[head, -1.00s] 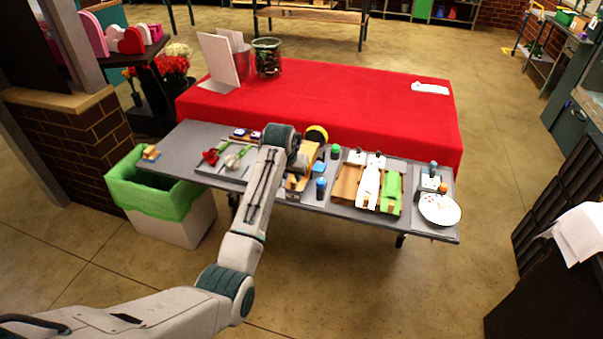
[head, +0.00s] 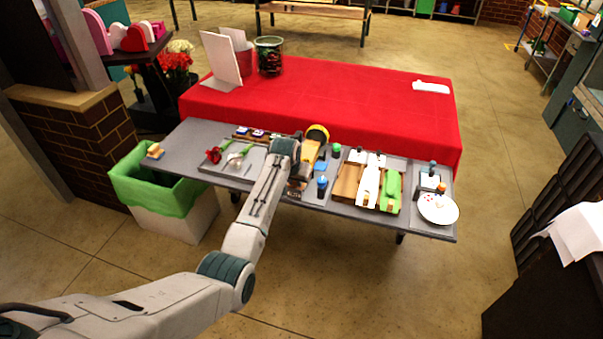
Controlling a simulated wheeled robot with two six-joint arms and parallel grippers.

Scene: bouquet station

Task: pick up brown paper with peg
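The brown paper (head: 347,182) lies on the grey table, left of a white paper (head: 368,187) and a green paper (head: 391,193). My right gripper is out of view.
A tray with red and white flowers (head: 215,155) lies left of my arm. A white plate (head: 438,209) is at the right end. A red-covered table (head: 350,100) stands behind.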

